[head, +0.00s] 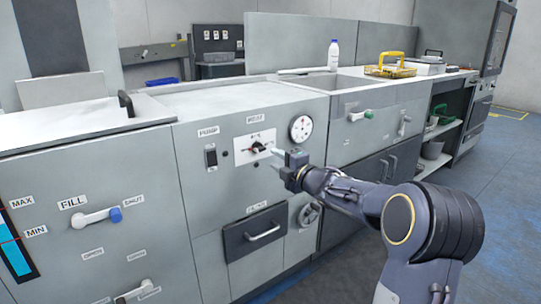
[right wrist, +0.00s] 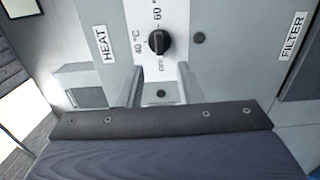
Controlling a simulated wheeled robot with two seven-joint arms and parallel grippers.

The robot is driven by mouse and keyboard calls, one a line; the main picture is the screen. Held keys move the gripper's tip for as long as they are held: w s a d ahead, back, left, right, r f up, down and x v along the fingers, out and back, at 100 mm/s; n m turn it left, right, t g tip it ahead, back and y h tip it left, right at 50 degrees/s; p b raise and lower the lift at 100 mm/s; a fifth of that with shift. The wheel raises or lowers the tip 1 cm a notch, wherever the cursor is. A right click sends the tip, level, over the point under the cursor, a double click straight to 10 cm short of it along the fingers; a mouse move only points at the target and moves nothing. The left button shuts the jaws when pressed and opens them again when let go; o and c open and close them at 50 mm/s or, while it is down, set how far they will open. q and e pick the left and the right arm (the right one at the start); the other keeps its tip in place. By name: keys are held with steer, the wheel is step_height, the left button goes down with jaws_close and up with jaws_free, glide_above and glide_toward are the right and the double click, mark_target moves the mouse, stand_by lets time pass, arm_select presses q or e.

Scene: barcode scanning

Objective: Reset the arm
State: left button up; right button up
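My right arm (head: 432,225) reaches in from the right in the head view. Its gripper (head: 282,160) is in front of the grey cabinet panel, just right of and below a dark rotary knob (head: 258,147). In the right wrist view the two fingers of the gripper (right wrist: 148,88) stand wide apart with nothing between them. The black knob (right wrist: 159,42) sits beyond the fingertips on a white dial plate marked 40 °C and 60, apart from the fingers. My left gripper is not in view.
The panel also carries a round gauge (head: 301,128), a pump switch (head: 211,157) and a drawer handle (head: 262,234). Blue floor (head: 505,190) is clear at right.

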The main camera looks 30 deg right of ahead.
steer(key=shift+s, duration=0.3)
steer(key=s+a+f+m+g+h, duration=0.1)
steer(key=s+a+m+g+h, duration=0.25)
steer(key=s+m, duration=1)
steer(key=s+a+f+m+g+y+p, duration=0.1)
steer(key=s+a+f+m+g+y, duration=0.4)
steer(key=s+a, duration=0.6)
steer(key=s+a+f+m+g+y+p, duration=0.15)
steer(key=s+a+f+g, duration=0.25)
steer(key=s+a+f, duration=0.7)
steer(key=s+d+r+p, duration=0.1)
steer(key=r+p, duration=1.7)
steer(key=r, duration=0.2)
steer(key=s+d+r+p, duration=0.1)
steer(key=d+r+p, duration=0.1)
steer(key=r+p, duration=1.6)
step_height(320, 180, up, 3)
steer(key=shift+s+f+m+h, duration=0.2)
steer(key=shift+m+h, duration=0.1)
steer(key=shift+h, duration=0.1)
